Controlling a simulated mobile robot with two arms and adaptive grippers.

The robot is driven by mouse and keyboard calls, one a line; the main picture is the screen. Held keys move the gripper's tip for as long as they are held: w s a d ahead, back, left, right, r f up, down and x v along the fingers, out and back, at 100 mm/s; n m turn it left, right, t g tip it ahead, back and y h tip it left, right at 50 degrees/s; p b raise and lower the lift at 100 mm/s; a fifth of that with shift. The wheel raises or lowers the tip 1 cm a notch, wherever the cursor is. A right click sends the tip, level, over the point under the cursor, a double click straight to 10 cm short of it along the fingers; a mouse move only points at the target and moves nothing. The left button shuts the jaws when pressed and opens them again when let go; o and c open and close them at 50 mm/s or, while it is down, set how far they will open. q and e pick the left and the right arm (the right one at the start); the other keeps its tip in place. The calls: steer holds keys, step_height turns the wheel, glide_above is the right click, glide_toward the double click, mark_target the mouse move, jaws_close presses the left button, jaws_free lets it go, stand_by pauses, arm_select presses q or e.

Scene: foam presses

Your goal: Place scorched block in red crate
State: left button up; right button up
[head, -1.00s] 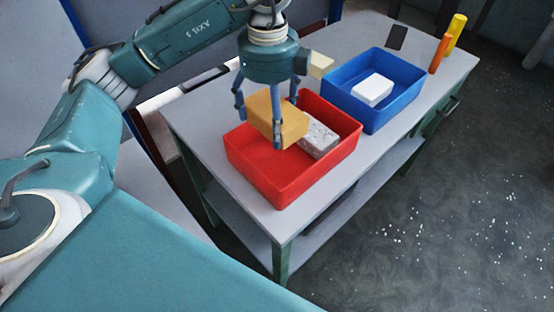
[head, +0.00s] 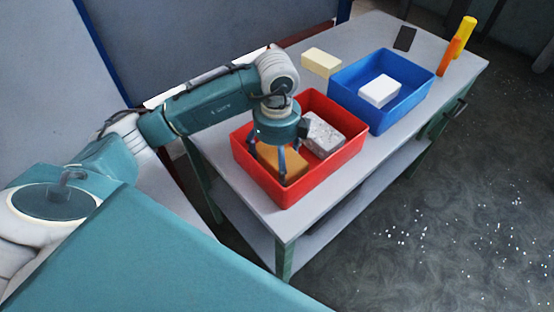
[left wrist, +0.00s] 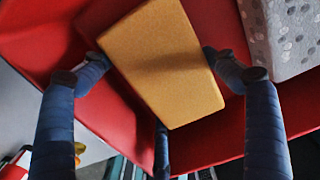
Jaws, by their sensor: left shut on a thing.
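The scorched block (head: 285,163) is orange-tan and sits low inside the red crate (head: 312,183), at the crate's near left part. It also shows in the left wrist view (left wrist: 165,62), with red crate walls and floor around it. My left gripper (head: 280,167) reaches down into the crate from above and is shut on the block, with fingers at both of its sides in the left wrist view (left wrist: 158,68). I cannot tell whether the block touches the crate floor. My right gripper is not in view.
A speckled grey block (head: 322,134) lies in the red crate beside the scorched block. A blue crate (head: 405,114) holding a white block (head: 379,91) stands to the right. A cream block (head: 321,62), a dark flat plate (head: 404,38), and orange (head: 449,57) and yellow (head: 463,36) cylinders are on the table.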

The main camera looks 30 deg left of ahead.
arm_select(q)
steer(key=o, duration=0.9)
steer(key=shift+f, duration=0.1)
steer(key=shift+r, duration=0.2)
steer(key=shift+w+r, duration=0.1)
steer(key=shift+r, duration=0.15)
step_height(320, 180, up, 11)
steer(key=shift+r+b, duration=0.2)
steer(key=shift+b, duration=0.35)
steer(key=shift+d, duration=0.1)
